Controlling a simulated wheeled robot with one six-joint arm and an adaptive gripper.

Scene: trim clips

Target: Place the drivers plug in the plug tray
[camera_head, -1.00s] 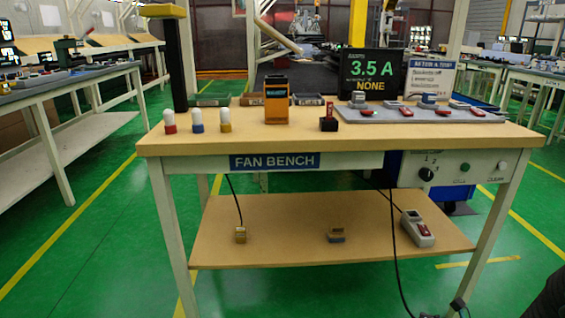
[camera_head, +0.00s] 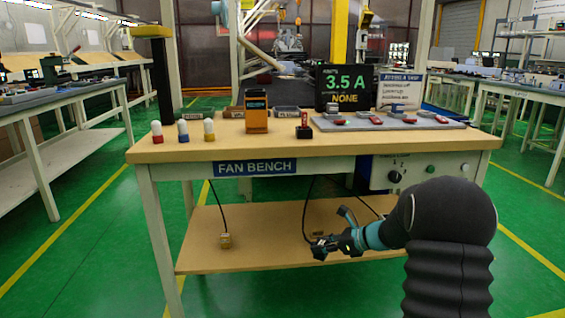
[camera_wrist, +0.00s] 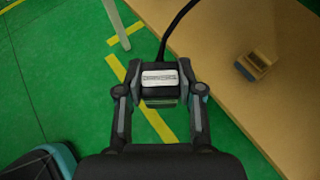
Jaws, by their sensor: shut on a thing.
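My gripper (camera_wrist: 160,96) is shut on a dark plug (camera_wrist: 159,78) with a pale label that seems to read DRIVERS. A black cable rises from the plug's far end. In the head view my gripper (camera_head: 324,246) is at the front of the bench's lower shelf, below the bench top; the held plug is hard to make out there. Small trays (camera_head: 286,112) stand along the back of the bench top. A grey board (camera_head: 330,124) with several small parts lies at its right. I cannot tell which one is the plug tray.
The lower shelf (camera_head: 270,255) carries a tan plug on a cable (camera_head: 225,240); another plug (camera_wrist: 254,63) lies on it in the wrist view. The bench top (camera_head: 235,150) holds several capped bottles, an orange-and-black box (camera_head: 256,112) and a small red-and-black item (camera_head: 305,126). Its front middle is clear.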

